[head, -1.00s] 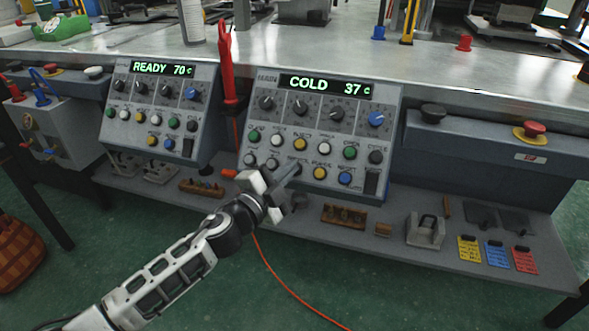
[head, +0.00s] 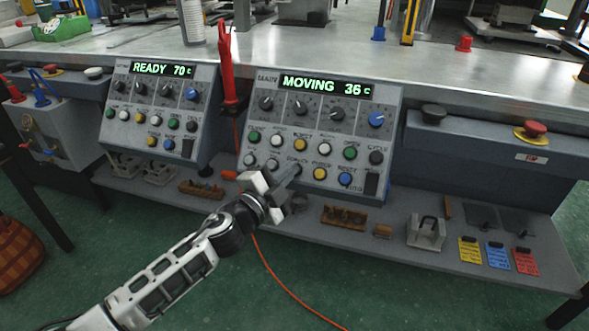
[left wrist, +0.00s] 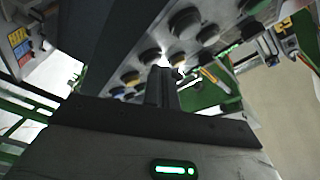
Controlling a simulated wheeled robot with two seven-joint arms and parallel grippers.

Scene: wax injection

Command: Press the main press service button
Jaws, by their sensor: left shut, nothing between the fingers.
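The main press panel (head: 320,100) stands at the middle of the bench, its display (head: 325,86) reading MOVING 36 C. Its lower row holds small round buttons, among them a yellow one (head: 320,174) and a blue one (head: 345,179). In the left wrist view the shut fingers (left wrist: 162,74) reach up to the button row; contact or a gap cannot be told. My right gripper is not in view.
A second panel (head: 155,105) reading READY 70 C stands to the left. A red-handled tool (head: 228,65) hangs between the panels. A red emergency button (head: 535,128) is at the right. The shelf below holds wooden blocks (head: 343,216) and coloured tags (head: 497,256).

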